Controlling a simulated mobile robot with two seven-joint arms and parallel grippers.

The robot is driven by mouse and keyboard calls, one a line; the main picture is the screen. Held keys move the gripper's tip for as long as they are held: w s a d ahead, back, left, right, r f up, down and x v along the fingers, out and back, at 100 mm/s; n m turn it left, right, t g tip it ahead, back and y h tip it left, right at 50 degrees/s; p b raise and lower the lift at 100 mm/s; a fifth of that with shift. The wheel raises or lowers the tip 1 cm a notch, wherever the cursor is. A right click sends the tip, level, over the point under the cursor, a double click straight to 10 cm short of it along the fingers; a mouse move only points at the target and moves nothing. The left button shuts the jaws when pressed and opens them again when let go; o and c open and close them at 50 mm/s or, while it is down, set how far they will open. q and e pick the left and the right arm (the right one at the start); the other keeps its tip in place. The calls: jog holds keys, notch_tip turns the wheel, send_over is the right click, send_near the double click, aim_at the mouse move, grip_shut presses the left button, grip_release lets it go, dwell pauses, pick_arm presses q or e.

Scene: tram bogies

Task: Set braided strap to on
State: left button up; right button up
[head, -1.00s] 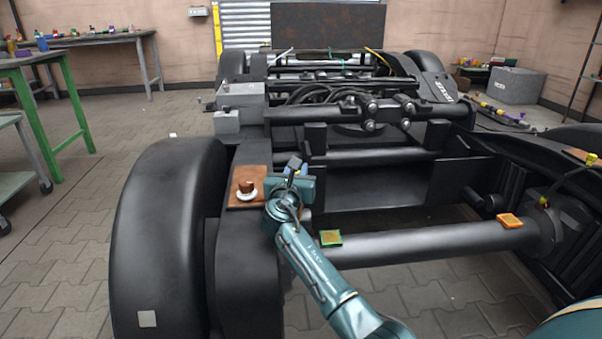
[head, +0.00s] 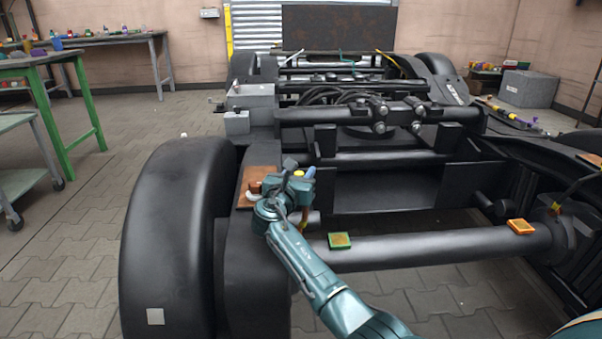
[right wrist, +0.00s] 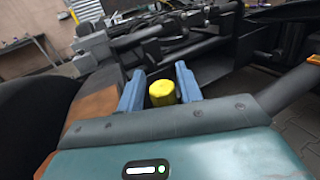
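I cannot clearly make out a braided strap in either view. My right gripper (head: 305,173) is over the left side of the dark bogie frame, beside a brown board (head: 258,180). A small brown knob (head: 254,187) on the board is partly hidden by it. In the right wrist view, the two blue fingers (right wrist: 160,72) stand apart with a yellow cylinder (right wrist: 161,93) between them. Narrow gaps seem to show on both sides of it. Some yellow also shows at the gripper in the head view. My left gripper is out of view.
A green-edged block (head: 340,241) and an orange block (head: 520,227) sit on the thick front axle tube (head: 430,246). A large black wheel cover (head: 170,240) stands at the left. Cables (head: 345,95) lie across the frame behind. Floor at the left is open.

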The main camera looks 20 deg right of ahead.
jog(key=shift+o, duration=0.7)
jog(key=shift+s+a+p, duration=0.1)
jog(key=shift+s+p, duration=0.05)
jog(key=shift+p, duration=0.15)
jog(key=p+v, duration=0.8)
jog(key=v, duration=0.3)
jog(key=shift+s+a+r, duration=0.1)
jog(key=shift+s+a, duration=0.15)
jog(key=shift+s, duration=0.05)
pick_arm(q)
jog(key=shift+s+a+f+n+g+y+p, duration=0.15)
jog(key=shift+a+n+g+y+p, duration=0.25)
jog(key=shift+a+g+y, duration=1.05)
pick_arm(e)
jog(key=shift+s+a, duration=0.35)
jog(key=shift+a, duration=0.05)
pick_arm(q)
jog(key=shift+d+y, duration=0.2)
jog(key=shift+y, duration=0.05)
